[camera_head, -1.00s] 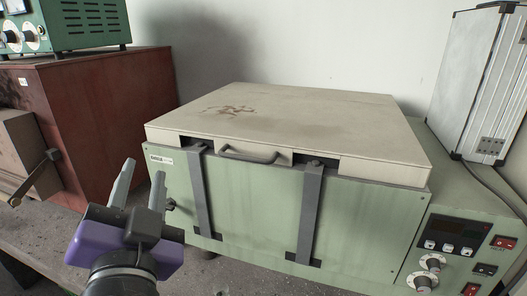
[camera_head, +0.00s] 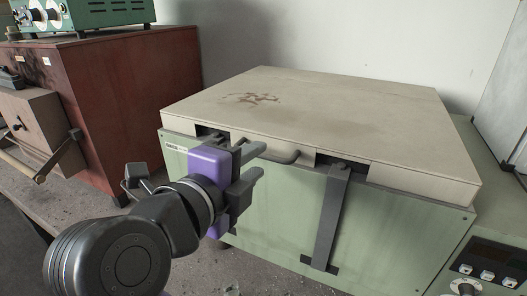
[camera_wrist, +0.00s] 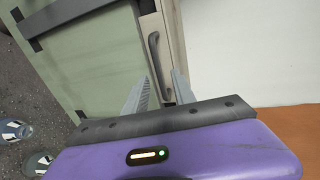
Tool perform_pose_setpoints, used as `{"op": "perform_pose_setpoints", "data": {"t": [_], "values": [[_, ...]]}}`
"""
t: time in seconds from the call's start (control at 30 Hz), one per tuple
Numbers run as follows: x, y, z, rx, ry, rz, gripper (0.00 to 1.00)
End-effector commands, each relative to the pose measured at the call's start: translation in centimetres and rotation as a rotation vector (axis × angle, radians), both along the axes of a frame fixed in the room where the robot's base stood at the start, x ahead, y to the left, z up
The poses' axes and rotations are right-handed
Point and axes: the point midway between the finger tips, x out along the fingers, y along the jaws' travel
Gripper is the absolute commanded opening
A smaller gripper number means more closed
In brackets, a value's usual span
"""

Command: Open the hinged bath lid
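The beige bath lid (camera_head: 330,108) lies flat and closed on the green bath body (camera_head: 400,222). A brown stain marks its top. A dark bar handle (camera_head: 278,155) sits on the lid's front edge; it also shows in the wrist view (camera_wrist: 157,62), just beyond the fingers. My gripper (camera_head: 252,162) is at the front of the lid, near the handle's left end. In the wrist view my gripper (camera_wrist: 160,88) has its two fingers apart with a gap between them. The handle lies ahead of that gap and does not appear held. My gripper hides part of the bath's front.
A dark strap (camera_head: 329,215) runs down the bath front. A control panel (camera_head: 492,268) with knobs is at the lower right. A red-brown cabinet (camera_head: 125,95) stands left, with a green instrument (camera_head: 95,14) on top. A metal case (camera_head: 505,85) stands behind right.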

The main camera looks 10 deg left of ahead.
Motion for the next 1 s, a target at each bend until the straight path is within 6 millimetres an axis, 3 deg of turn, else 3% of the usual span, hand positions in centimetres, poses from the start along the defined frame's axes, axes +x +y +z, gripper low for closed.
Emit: {"op": "perform_pose_setpoints", "data": {"t": [0.3, 0.63, 0.8, 1.0], "values": [[3.4, -1.2, -0.7, -0.002, 0.001, 0.001, 0.32], [3.7, -1.3, -0.9, -0.001, 0.001, 0.002, 0.32], [3.7, -1.3, -0.9, -0.001, 0.001, 0.002, 0.00], [3.7, -1.3, -0.9, -0.001, 0.001, 0.002, 0.00]]}}
